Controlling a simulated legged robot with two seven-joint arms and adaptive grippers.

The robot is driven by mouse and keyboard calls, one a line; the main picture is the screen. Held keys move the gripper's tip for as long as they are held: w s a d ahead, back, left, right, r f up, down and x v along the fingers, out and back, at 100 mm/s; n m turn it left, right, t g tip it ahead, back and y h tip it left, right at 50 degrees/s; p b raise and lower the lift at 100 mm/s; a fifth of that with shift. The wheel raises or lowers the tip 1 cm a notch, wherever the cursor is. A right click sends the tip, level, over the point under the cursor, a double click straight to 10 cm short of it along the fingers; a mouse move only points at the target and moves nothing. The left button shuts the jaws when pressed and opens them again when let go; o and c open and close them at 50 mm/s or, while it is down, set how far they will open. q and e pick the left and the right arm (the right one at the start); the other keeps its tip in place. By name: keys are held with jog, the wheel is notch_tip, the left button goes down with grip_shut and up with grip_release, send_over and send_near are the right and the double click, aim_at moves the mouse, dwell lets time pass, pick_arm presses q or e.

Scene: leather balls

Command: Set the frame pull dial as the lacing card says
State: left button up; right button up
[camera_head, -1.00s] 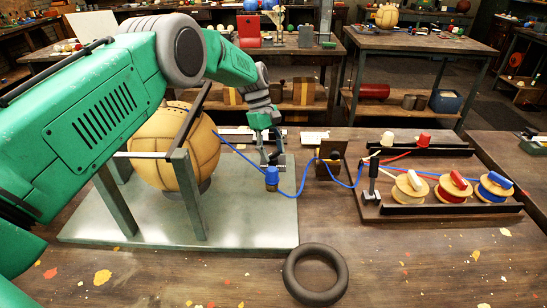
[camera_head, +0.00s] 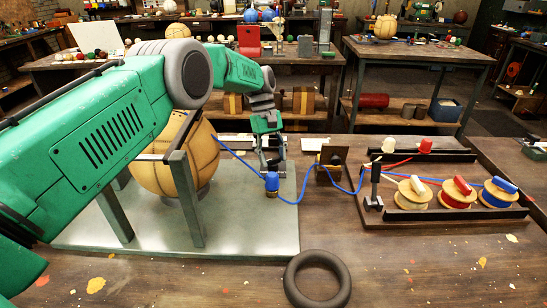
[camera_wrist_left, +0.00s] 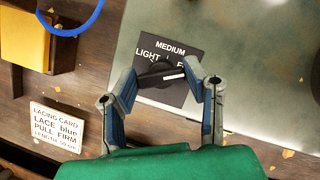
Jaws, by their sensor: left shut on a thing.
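The frame pull dial (camera_wrist_left: 158,78) is a dark bar knob on a black plate (camera_wrist_left: 183,52) marked MEDIUM and LIGHT, with a word starting with F partly hidden at right. Its white mark points right, toward that F word. My left gripper (camera_wrist_left: 163,73) has a finger at each end of the knob and is shut on it. In the head view my left gripper (camera_head: 273,168) hides most of the dial at the frame base's far right edge. The lacing card (camera_wrist_left: 58,130) reads LACE blue, PULL FIRM, plus a length line. My right gripper is out of view.
A tan leather ball (camera_head: 150,165) sits in the metal frame on a grey base (camera_head: 255,225). The spool rack (camera_head: 430,213) is at right, a black ring (camera_head: 317,298) at front.

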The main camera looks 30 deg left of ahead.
pick_arm(q)
jog(key=o, duration=1.2)
jog(key=shift+w+a+r, duration=0.1)
jog(key=shift+w+a, duration=0.05)
jog(key=shift+w, duration=0.1)
jog(key=shift+c, duration=0.2)
notch_tip(320, 180, up, 10)
jog(key=shift+w+f, duration=0.15)
jog(key=shift+f, duration=0.1)
jog(key=shift+a, duration=0.1)
